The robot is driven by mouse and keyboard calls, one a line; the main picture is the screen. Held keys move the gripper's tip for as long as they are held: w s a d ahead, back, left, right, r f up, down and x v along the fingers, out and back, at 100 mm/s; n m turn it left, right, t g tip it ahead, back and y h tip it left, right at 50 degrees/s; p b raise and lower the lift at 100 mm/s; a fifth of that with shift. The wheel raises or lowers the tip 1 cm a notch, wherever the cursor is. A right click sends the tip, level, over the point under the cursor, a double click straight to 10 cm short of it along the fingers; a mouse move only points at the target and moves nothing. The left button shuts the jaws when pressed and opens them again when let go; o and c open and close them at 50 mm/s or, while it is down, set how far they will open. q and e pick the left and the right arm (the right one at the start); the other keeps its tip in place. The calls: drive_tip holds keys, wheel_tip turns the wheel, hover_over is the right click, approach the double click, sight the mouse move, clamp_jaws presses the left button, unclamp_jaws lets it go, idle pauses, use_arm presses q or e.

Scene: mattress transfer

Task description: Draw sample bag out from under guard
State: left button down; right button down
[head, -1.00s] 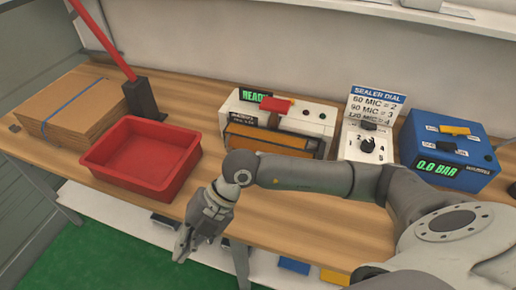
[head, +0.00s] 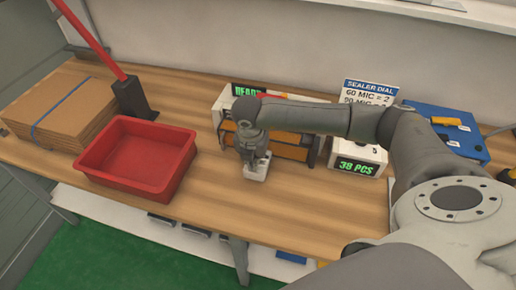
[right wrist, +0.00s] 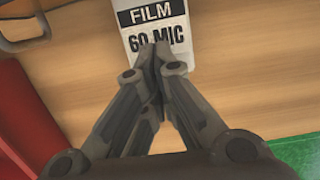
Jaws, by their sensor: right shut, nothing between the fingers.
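The sample bag (right wrist: 155,30) shows in the right wrist view as a white sheet marked "FILM 60 MIC" on the wood. In the head view its pale end (head: 257,173) shows just in front of the sealer. My right gripper (head: 252,158) points down at the bag; its fingertips (right wrist: 158,48) are shut together over the label's lower edge. I cannot tell whether they touch the bag. The orange guard (head: 290,150) runs along the sealer's front (head: 325,140), partly hidden by my right arm. My left gripper is not in view.
A red tray (head: 135,187) stands left of the sealer, with stacked cardboard (head: 60,108) beyond. A "38 PCS" display box (head: 357,157) and a blue pressure box (head: 452,128) stand right. The wooden bench is clear between tray and gripper.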

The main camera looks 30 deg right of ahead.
drive_tip(key=w+d+p, duration=0.1)
drive_tip(key=w+d, duration=0.1)
drive_tip(key=d, duration=0.1)
drive_tip(key=shift+w+d+r, duration=0.1)
drive_tip(key=shift+w, duration=0.3)
drive_tip(key=shift+d+p, duration=0.1)
drive_tip(key=shift+p, duration=0.35)
drive_tip(key=shift+f, duration=0.4)
drive_tip(key=shift+f+b, duration=0.4)
drive_tip(key=shift+f, duration=0.1)
